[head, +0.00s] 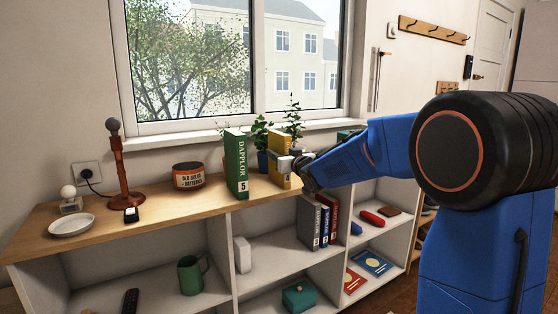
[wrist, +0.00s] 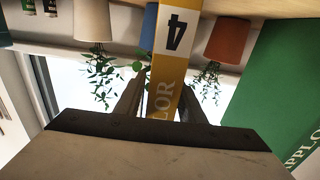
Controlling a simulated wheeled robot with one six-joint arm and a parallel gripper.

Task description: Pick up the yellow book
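The yellow book (head: 279,146) stands upright on the wooden top of the shelf unit, right of the green book (head: 236,163). In the wrist view, which looks upside down, the yellow book's spine (wrist: 170,65) with a 4 runs between my fingers. My gripper (head: 287,164) is at the book's spine, reaching in from the right. In the wrist view my gripper (wrist: 166,88) has one finger on each side of the book, with narrow gaps showing; it looks open. The book's lower spine is partly hidden by the gripper in the head view.
The green book also shows close by in the wrist view (wrist: 274,100). Potted plants (head: 262,158) stand just behind the yellow book, under the window. Filled compartments lie below the top.

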